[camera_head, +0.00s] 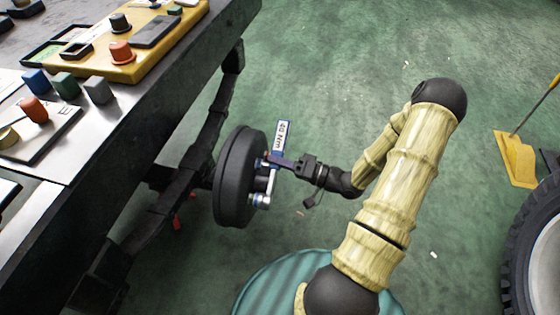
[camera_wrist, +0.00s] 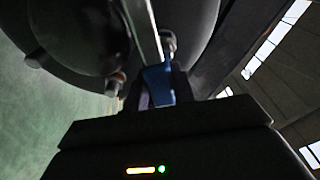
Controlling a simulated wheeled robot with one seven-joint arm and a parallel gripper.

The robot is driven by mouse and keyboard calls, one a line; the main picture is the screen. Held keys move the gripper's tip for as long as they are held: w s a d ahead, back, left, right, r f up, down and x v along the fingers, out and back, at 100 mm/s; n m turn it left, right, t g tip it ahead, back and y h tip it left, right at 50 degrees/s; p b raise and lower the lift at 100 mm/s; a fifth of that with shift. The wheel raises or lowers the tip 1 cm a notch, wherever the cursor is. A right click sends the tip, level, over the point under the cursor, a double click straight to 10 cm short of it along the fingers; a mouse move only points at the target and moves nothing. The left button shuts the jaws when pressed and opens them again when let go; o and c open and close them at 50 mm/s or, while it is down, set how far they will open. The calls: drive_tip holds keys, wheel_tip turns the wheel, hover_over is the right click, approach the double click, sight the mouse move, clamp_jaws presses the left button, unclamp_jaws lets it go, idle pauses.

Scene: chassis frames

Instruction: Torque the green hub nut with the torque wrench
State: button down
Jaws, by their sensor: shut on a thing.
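The torque wrench (camera_head: 281,136) has a blue-edged part with a white label ending in "Nm" that sticks up beside the black wheel hub (camera_head: 232,178). My gripper (camera_head: 277,161) is shut on the wrench at the hub's right face. In the wrist view, the wrench's blue grip (camera_wrist: 158,86) sits between my gripper's dark fingers (camera_wrist: 160,92), and a silver shaft runs up from it across the dark hub (camera_wrist: 75,35). Silver and blue parts show at the hub face below my gripper in the head view. I cannot make out the green nut or whether the wrench is seated on it.
A long metal bench (camera_head: 105,125) at the left holds a yellow tray (camera_head: 125,68) and several coloured knobs or caps. A tyre (camera_head: 535,255) stands at the lower right, near a yellow wedge (camera_head: 515,160). Green floor is clear behind the arm.

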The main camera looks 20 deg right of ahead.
drive_tip(key=shift+w+a+r, duration=0.1)
drive_tip(key=shift+w+a, duration=0.2)
drive_tip(key=shift+a, duration=0.15)
idle(1.1)
